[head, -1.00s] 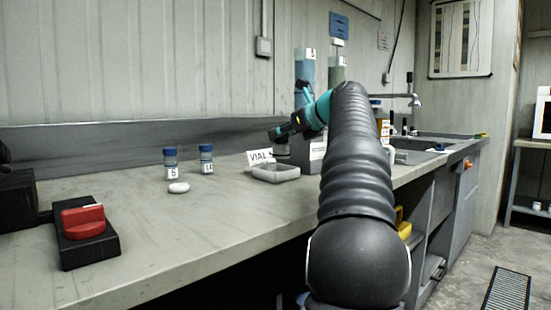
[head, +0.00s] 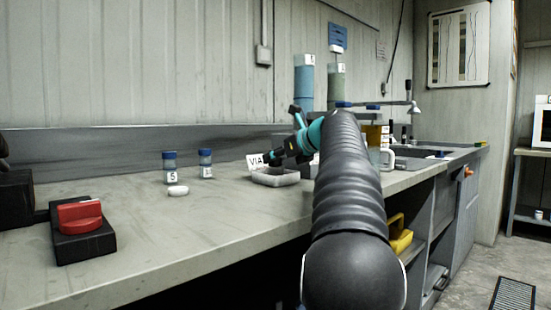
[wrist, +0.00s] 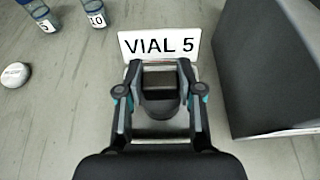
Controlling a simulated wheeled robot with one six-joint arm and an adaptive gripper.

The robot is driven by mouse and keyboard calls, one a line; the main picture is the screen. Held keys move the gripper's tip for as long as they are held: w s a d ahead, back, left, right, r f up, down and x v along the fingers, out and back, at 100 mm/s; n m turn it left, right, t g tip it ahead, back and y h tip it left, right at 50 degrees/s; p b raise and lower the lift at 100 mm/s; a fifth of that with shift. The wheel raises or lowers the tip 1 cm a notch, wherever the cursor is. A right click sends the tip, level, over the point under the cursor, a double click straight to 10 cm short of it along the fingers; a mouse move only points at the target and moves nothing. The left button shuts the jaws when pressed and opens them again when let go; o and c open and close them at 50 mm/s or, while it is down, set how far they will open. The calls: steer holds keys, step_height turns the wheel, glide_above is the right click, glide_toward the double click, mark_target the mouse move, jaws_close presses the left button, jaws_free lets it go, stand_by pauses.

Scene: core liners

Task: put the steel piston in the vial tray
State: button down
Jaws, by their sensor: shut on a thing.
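The vial tray (head: 276,179) is a shallow grey tray on the bench, with a white sign (head: 255,162) behind it. In the wrist view the sign (wrist: 160,45) reads "VIAL 5". My gripper (head: 274,158) is low over the tray in the head view. In the wrist view my gripper (wrist: 160,92) is shut on a dark, rounded piece, the steel piston (wrist: 160,105), partly hidden by the fingers. The piston is not clear in the head view, and I cannot tell whether it touches the tray.
A red-handled black switch (head: 80,215) is at front left. A grey block (wrist: 265,75) stands close right of my gripper.

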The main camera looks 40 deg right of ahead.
steer(key=c, duration=0.7)
jaws_free()
steer(key=shift+c, duration=0.2)
steer(key=shift+r, duration=0.15)
steer(key=a+p+v, duration=0.1)
steer(key=v, duration=1.1)
steer(key=shift+d, duration=0.45)
